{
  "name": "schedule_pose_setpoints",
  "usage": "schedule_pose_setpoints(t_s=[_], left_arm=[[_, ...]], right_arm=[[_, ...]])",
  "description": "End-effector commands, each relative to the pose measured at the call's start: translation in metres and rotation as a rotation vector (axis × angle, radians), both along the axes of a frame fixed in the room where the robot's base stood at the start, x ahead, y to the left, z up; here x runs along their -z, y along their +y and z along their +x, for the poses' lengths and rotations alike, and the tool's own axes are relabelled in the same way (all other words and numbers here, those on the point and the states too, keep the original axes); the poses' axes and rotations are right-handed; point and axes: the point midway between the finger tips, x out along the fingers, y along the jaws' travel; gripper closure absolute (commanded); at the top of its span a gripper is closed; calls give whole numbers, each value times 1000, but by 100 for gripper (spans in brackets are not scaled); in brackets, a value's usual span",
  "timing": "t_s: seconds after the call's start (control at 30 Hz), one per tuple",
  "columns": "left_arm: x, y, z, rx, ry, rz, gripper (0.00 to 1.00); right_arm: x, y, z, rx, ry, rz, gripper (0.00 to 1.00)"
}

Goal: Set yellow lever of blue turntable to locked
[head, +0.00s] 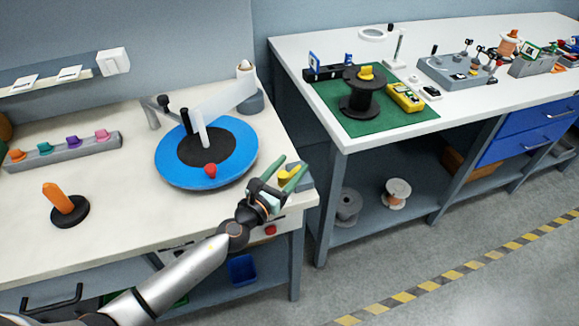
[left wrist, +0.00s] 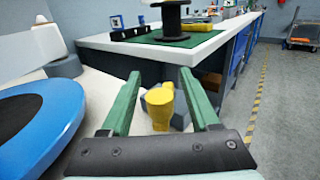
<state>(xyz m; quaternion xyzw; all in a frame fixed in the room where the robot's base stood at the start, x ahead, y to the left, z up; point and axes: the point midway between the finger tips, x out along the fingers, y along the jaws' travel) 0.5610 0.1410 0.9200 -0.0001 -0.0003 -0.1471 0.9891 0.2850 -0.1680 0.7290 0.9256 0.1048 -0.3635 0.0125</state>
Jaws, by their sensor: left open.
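The blue turntable (head: 240,136) with a black centre lies on the left bench; its edge also shows at the left of the left wrist view (left wrist: 70,112). The yellow lever (head: 289,173) sits on a grey base at the bench's right front corner. In the left wrist view the yellow lever (left wrist: 160,106) stands between the two green fingers. My left gripper (head: 282,174) is open, its fingers on either side of the lever with visible gaps. I cannot tell whether either finger touches it. My right gripper is not in view.
An orange-handled tool (head: 60,199) stands at the left. A second bench with a green mat (head: 388,122) and black spool (head: 361,98) stands to the right, across a gap.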

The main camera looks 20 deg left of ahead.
Motion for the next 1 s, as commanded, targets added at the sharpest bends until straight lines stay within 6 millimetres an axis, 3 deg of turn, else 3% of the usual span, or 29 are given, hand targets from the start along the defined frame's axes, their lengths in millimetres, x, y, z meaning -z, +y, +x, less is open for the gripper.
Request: schedule_pose_setpoints(t_s=[0.27,0.8,1.0], left_arm=[[0,-1,1,0,0,0,38],[0,0,1,0,0,0,98],[0,0,1,0,0,0,100]], right_arm=[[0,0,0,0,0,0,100],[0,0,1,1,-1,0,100],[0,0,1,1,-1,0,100]])
